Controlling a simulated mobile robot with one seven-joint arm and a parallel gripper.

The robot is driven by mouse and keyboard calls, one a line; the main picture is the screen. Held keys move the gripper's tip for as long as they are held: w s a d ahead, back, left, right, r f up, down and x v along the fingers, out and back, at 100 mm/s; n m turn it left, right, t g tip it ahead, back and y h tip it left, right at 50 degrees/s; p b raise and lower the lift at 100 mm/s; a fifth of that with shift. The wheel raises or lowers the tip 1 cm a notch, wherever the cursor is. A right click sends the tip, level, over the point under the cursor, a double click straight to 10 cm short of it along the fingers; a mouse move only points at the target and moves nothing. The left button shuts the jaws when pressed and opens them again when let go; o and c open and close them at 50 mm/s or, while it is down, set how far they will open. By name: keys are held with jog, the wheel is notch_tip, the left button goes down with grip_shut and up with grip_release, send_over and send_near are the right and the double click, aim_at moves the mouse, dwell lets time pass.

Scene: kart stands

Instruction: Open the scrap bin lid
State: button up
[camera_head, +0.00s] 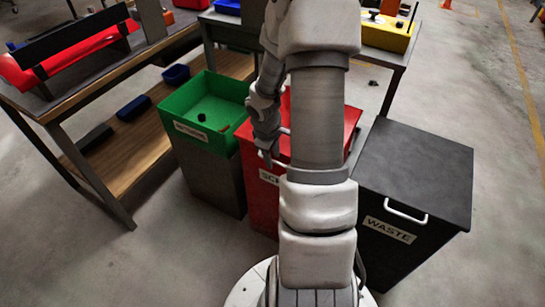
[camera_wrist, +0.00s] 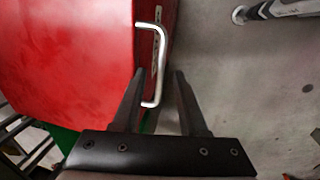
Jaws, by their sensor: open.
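The red scrap bin (camera_head: 258,190) stands between the green bin and the black bin, with its label partly hidden by my arm. Its red lid (camera_wrist: 70,65) looks closed and fills the left of the wrist view; my arm covers much of it in the head view. A silver bar handle (camera_wrist: 158,65) sticks out from the lid's edge. My gripper (camera_wrist: 160,73) is open, one finger on each side of the handle's lower part in the picture. I cannot tell whether the fingers touch it. In the head view, my gripper (camera_head: 266,150) is at the bin's front.
An open green bin (camera_head: 190,135) with small pieces inside stands at left. A black waste bin (camera_head: 415,165) with a closed lid and white handle stands close at right. A workbench (camera_head: 130,50) is at upper left. Grey floor is clear at lower left and far right.

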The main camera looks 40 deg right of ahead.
grip_shut()
dwell(1.4)
